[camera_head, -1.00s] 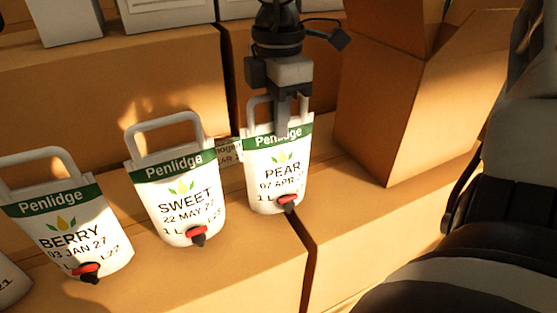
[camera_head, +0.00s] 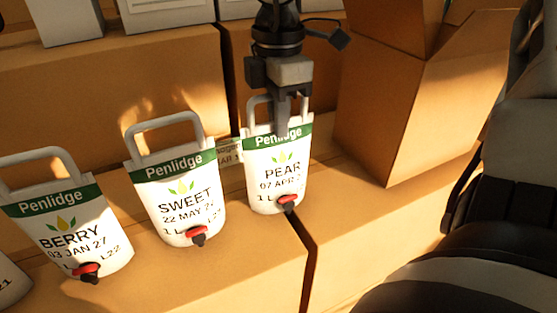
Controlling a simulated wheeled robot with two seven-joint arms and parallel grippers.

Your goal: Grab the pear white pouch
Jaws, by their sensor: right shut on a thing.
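The white pouch labelled PEAR (camera_head: 275,180) stands upright on the cardboard boxes, with a green Penlidge band, a looped handle and a red and black tap. My right gripper (camera_head: 283,125) comes down from above and is shut on the top of this pouch, at its handle and green band. The fingers hide part of the handle and the brand name. The pouch's base appears at box-top level; whether it touches cannot be told. My left gripper is not in view.
The SWEET pouch (camera_head: 178,190) stands close on the left, and the BERRY pouch (camera_head: 67,228) further left. An open cardboard box (camera_head: 415,110) stands to the right. A taller cardboard box (camera_head: 110,85) is behind. A small label (camera_head: 229,152) shows between the SWEET and PEAR pouches.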

